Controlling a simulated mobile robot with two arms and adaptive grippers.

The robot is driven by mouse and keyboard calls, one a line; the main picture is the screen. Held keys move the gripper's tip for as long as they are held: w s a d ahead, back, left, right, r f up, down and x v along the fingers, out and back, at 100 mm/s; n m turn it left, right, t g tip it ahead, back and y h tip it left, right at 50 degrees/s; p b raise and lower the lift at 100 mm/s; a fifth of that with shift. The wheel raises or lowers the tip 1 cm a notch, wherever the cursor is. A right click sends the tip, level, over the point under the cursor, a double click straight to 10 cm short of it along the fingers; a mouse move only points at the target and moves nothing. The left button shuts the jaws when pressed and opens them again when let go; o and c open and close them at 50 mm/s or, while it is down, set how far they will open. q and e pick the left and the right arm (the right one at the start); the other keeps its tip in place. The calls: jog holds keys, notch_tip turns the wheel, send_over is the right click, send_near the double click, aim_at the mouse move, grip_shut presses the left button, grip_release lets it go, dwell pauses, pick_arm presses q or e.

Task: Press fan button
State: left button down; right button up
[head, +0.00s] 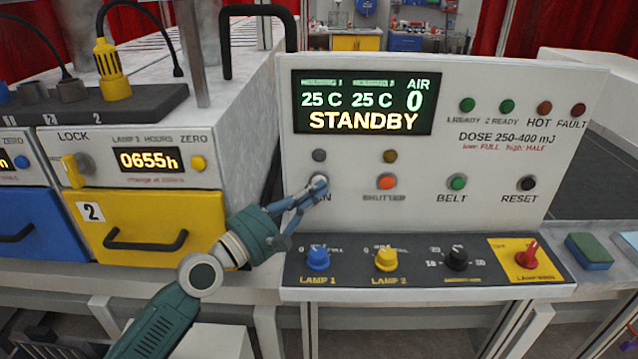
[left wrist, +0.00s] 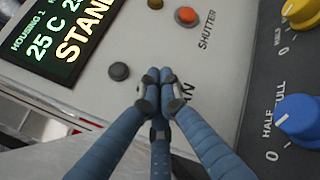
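The control panel (head: 440,200) is white and its display (head: 362,103) reads STANDBY, AIR 0 and 25 C twice. My left gripper (head: 318,186) has its fingertips over the fan button, whose label shows only as "AN". The button itself is hidden behind the fingertips. In the left wrist view the gripper's blue-grey fingers (left wrist: 153,76) are closed together with nothing seen between them, their tips at the panel beside the partly covered label. Whether they touch the button I cannot tell. My right gripper is in neither view.
To the right in the row are the orange shutter button (head: 387,181), green belt button (head: 457,182) and black reset button (head: 527,183). Below are the blue lamp 1 knob (head: 318,259), the yellow lamp 2 knob (head: 386,259) and a red knob (head: 527,255). A yellow drawer (head: 150,225) stands left.

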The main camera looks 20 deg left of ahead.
pick_arm(q)
jog(key=shift+w+a, duration=0.15)
jog(key=shift+w, duration=0.25)
dwell(0.4)
jog(key=shift+s, duration=0.1)
jog(key=shift+s+d+p, duration=0.25)
jog(key=shift+s+p, duration=0.1)
jog(key=shift+s, duration=0.35)
jog(key=s+p, duration=0.1)
jog(key=s, duration=0.1)
jog(key=s+d+p, duration=0.1)
jog(key=s, duration=0.1)
jog(key=shift+s+d, duration=0.2)
jog(key=shift+s, duration=0.15)
dwell(0.6)
